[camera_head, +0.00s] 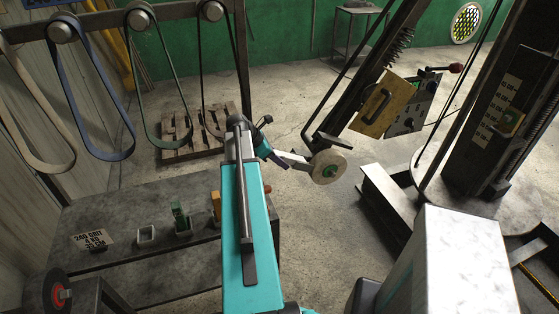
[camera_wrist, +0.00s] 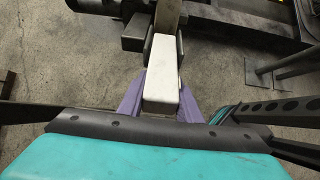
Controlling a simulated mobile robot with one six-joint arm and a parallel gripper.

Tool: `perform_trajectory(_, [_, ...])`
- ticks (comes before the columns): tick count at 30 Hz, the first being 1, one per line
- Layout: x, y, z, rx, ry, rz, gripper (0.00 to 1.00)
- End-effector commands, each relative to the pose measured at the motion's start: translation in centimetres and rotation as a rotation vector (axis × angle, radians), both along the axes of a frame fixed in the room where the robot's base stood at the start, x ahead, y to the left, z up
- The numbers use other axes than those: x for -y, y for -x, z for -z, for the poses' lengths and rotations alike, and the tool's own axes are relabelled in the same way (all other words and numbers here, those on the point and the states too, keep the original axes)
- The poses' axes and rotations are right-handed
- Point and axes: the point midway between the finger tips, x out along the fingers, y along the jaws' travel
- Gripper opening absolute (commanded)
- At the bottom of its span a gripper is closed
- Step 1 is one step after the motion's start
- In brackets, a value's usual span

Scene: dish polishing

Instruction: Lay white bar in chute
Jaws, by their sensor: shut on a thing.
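My gripper (camera_wrist: 160,100) is shut on the white bar (camera_wrist: 162,75), with a purple finger on each side of it in the wrist view. In the head view my gripper (camera_head: 284,158) is out past the teal arm, just left of a pale wheel with a green hub (camera_head: 328,167). The bar is small there. I cannot clearly make out a chute; small metal holders (camera_head: 146,235) stand on the bench.
A dark bench (camera_head: 130,200) at left carries a green bar (camera_head: 179,215), an orange block (camera_head: 216,204) and a grit sign (camera_head: 92,240). Belts (camera_head: 92,100) hang above. A machine column (camera_head: 500,110) stands at right. A pallet (camera_head: 190,130) lies behind on open floor.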

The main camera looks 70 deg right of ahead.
Motion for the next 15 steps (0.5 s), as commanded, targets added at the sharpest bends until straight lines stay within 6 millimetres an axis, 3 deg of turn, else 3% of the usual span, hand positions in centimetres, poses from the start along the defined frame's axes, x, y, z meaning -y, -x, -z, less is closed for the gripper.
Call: perform_trajectory(15, [0.52,0.61,0.41,-0.001,0.001,0.0,0.13])
